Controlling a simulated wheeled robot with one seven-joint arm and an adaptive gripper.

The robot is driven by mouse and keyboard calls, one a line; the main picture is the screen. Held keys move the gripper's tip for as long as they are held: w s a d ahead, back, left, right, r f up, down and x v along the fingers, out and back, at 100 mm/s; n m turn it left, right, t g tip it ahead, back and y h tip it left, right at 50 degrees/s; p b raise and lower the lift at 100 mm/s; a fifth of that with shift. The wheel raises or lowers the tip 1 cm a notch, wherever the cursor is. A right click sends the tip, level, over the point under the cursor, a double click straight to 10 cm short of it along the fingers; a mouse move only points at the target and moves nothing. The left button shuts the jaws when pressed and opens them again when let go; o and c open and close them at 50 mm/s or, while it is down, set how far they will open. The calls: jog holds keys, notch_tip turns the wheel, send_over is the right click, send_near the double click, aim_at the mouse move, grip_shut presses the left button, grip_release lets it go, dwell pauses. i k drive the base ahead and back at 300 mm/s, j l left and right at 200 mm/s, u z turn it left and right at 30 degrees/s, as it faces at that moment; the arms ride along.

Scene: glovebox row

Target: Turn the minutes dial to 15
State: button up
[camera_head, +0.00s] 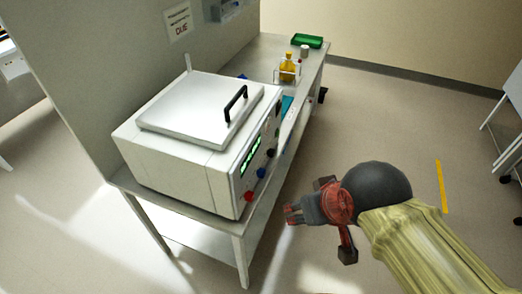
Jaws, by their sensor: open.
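A white benchtop machine (180,165) stands on a bench left of centre, with a flat lid and a black handle. Its front panel faces right and carries a green lit display (251,154). Below the display are a red control (248,196), a blue knob (261,172) and a darker knob (270,153). I cannot tell which is the minutes dial, and its marks are too small to read. My gripper (291,214) is open and empty, right of the panel and apart from it, with its fingers pointing left.
The bench (234,232) continues to the back, with a yellow bottle (287,67), a white cup (304,51) and a green tray (307,41) on it. A grey partition (110,70) stands behind the machine. The floor to the right is mostly clear.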

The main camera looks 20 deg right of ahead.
aim_at(271, 152)
jog(key=i+j+z, duration=0.2)
jog(key=z, duration=0.2)
jog(key=i+j+z, duration=0.3)
jog(key=z, duration=0.15)
jog(key=i, duration=0.05)
